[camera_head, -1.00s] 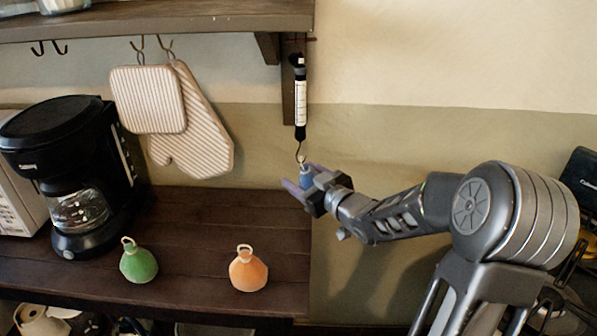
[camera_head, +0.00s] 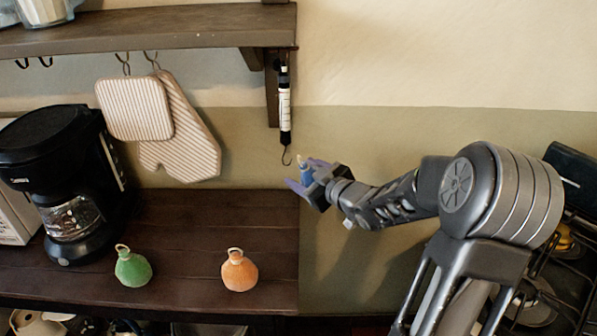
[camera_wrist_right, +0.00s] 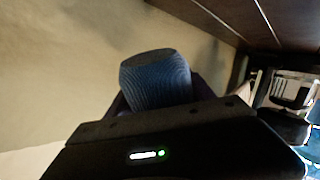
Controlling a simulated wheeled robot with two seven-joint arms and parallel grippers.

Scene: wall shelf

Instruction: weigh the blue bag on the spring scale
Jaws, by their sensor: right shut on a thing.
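The blue bag (camera_head: 306,176) is held in my right gripper (camera_head: 305,178), with its pale loop showing on top. In the right wrist view the blue ribbed bag (camera_wrist_right: 157,80) sits between the fingers of my right gripper (camera_wrist_right: 160,97); its loop cannot be made out there. The spring scale (camera_head: 285,108) hangs upright under the shelf bracket, its hook (camera_head: 287,158) at the lower end. The bag's loop is just right of the hook at about its height, with a small gap between them in the picture. My left gripper is not in view.
A green bag (camera_head: 133,270) and an orange bag (camera_head: 239,273) stand on the dark counter (camera_head: 190,230). A coffee maker (camera_head: 60,150) is at the left. Striped oven mitts (camera_head: 185,130) hang from the shelf (camera_head: 200,32). A stove (camera_head: 560,290) is at the right.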

